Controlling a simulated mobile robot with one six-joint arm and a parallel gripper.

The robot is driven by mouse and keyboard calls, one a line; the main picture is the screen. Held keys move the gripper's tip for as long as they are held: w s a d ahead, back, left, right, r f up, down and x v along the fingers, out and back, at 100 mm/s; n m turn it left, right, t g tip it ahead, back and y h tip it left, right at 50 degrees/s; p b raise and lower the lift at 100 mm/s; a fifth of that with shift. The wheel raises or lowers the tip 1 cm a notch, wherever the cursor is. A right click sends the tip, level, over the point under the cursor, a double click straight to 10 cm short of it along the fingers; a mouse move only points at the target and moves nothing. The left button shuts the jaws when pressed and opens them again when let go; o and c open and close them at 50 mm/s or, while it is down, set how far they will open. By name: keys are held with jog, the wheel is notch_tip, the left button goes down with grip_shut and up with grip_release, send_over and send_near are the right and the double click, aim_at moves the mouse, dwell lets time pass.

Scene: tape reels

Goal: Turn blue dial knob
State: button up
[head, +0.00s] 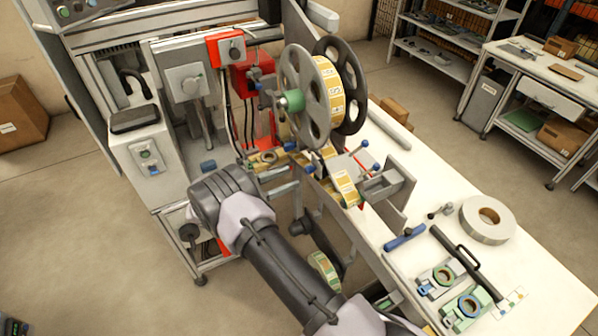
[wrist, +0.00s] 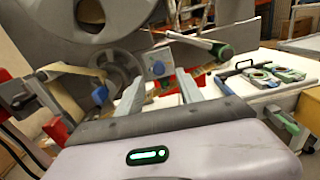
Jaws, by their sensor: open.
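I cannot tell how far the tips are from the knob. A second blue knob (wrist: 99,95) is to the left, outside the fingers. My fingers are not distinct there, and I cannot tell which small blue part is the dial knob.
A large grey reel (head: 305,97) with printed label tape stands above the machine. A red box (head: 252,80) is behind it. The white table (head: 535,285) at right holds a white tape roll (head: 488,219), a blue-handled tool (head: 404,238) and small fixtures. Open floor lies left.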

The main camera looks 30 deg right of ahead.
aim_at(306, 172)
jog(key=d, duration=0.4)
jog(key=shift+w+d, duration=0.15)
jog(key=shift+d, duration=0.25)
grip_shut()
jog(key=shift+f, duration=0.1)
